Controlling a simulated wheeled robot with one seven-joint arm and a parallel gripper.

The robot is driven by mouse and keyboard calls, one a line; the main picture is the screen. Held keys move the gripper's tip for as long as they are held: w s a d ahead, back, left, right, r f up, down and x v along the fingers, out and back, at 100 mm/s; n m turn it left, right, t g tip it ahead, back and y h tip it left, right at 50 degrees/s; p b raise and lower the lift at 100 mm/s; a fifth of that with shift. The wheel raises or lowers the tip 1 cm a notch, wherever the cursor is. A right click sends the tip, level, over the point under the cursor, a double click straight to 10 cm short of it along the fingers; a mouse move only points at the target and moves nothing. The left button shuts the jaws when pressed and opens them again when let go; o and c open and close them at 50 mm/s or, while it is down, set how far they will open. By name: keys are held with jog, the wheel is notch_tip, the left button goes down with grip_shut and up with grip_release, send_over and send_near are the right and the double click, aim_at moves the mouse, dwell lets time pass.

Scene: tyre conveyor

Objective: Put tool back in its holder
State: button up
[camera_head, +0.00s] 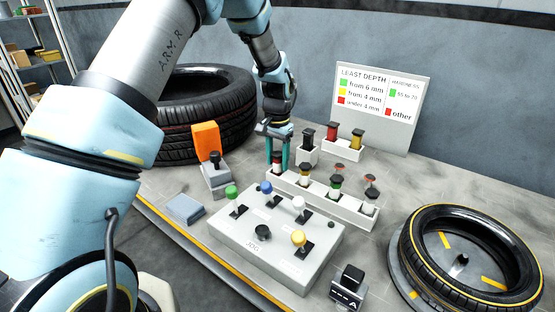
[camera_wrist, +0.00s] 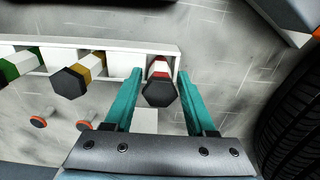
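A tool with a black hexagonal cap and a red-and-white band (camera_wrist: 160,90) stands in the end compartment of a white holder (camera_head: 318,199). In the head view this is the holder's left end. My gripper (camera_head: 278,160) points down there, its teal fingers on either side of the red-banded tool. In the wrist view the fingers (camera_wrist: 160,76) are apart, with a gap visible on each side of the tool. A yellow-banded tool (camera_wrist: 80,78) and a green-banded tool (camera_wrist: 22,64) stand in the same holder. The red tool's lower end is hidden.
Behind stand small white holders with a black tool (camera_head: 308,140) and red and yellow tools (camera_head: 345,138). A control box (camera_head: 270,245) with coloured knobs is in front. A depth sign (camera_head: 375,105) stands behind.

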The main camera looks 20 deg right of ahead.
jog(key=shift+o, duration=1.2)
jog(key=shift+r, duration=0.1)
notch_tip(320, 180, up, 10)
jog(key=shift+b, duration=1.25)
jog(key=shift+r, duration=0.3)
jog(key=shift+a, duration=0.15)
jog(key=s+a+n, duration=0.1)
jog(key=a+n, duration=0.5)
jog(key=a, duration=1.7)
jog(key=s+a+f+n+t, duration=0.1)
jog(key=s+a+n, duration=0.4)
jog(key=s+a, duration=0.5)
jog(key=a, duration=0.3)
jog(key=shift+a+f+t, duration=0.2)
jog(key=shift+t, duration=0.1)
